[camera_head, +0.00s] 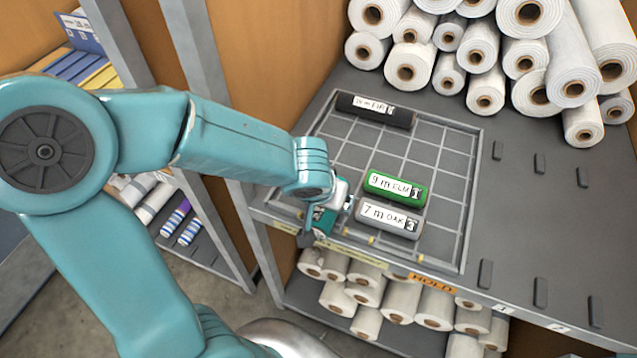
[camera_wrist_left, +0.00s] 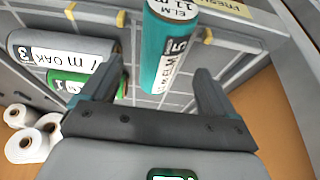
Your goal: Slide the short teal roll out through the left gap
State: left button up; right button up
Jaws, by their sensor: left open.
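The short teal roll (camera_wrist_left: 172,48), with a white ELM label, shows in the left wrist view, its near end between the open fingers of my left gripper (camera_wrist_left: 159,76). I see space on both sides of it, and cannot tell whether a finger touches it. Its far end is at the front rail, between two yellow marks (camera_wrist_left: 208,36) (camera_wrist_left: 70,11). In the head view my left gripper (camera_head: 322,214) is over the tray's front left corner and mostly hides this roll. My right gripper is not in view.
A grey roll (camera_head: 389,219) and a green roll (camera_head: 395,187) lie close on the gripper's right. A black roll (camera_head: 375,110) lies at the tray's back. The gridded tray (camera_head: 455,165) is bare right of them. White rolls (camera_head: 408,65) are stacked behind.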

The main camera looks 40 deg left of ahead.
pick_arm(q)
jog(key=v, duration=1.2)
jog(key=shift+p, duration=0.45)
jog(key=shift+s, duration=0.15)
